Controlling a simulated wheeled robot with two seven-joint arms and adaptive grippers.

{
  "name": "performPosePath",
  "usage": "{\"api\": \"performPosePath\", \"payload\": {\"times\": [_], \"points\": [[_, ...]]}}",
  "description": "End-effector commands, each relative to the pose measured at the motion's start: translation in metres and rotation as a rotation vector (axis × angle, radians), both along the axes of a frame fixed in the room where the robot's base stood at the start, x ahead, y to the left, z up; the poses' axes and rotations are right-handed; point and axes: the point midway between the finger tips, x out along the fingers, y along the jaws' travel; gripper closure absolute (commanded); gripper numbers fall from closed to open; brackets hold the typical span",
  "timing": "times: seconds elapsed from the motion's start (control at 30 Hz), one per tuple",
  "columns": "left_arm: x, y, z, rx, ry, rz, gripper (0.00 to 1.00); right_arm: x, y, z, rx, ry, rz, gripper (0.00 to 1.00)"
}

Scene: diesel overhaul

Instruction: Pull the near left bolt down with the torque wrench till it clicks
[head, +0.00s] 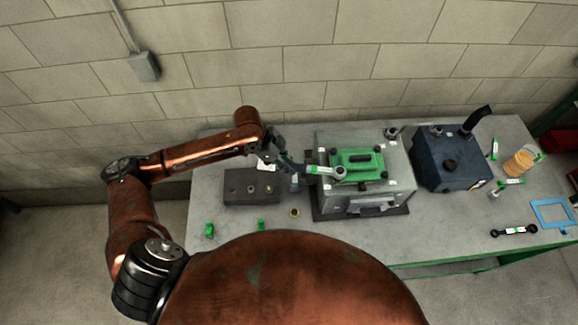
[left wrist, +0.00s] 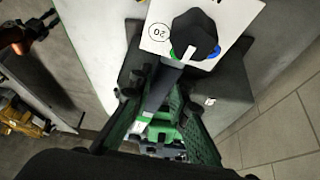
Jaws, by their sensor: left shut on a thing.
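The torque wrench (head: 320,169) has a pale shaft with a green band and a round head. Its head lies over the near left corner of the green cover (head: 360,176) on the grey engine block (head: 398,165). The near left bolt is hidden, so I cannot tell how the head sits on it. My left gripper (head: 290,166) is shut on the wrench, left of the block. In the left wrist view, the wrench (left wrist: 160,92) runs between the fingers (left wrist: 165,110), with its dark handle end above a white card marked 20 (left wrist: 160,31). My right gripper is not in view.
A dark tray block (head: 240,190) stands left of the engine on the grey bench (head: 225,225). A dark blue tank (head: 450,160) is at the right. The front bench is mostly clear.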

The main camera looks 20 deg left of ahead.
Motion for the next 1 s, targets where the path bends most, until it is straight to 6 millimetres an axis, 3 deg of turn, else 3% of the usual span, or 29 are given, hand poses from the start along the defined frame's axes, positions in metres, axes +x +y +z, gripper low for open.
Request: {"api": "performPosePath", "payload": {"times": [0.1,1.0], "points": [[0.008,0.001,0.005,-0.002,-0.009,-0.016,1.0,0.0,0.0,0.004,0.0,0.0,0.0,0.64],[0.017,0.001,0.004,-0.004,-0.01,-0.075,1.0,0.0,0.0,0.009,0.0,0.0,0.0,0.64]]}}
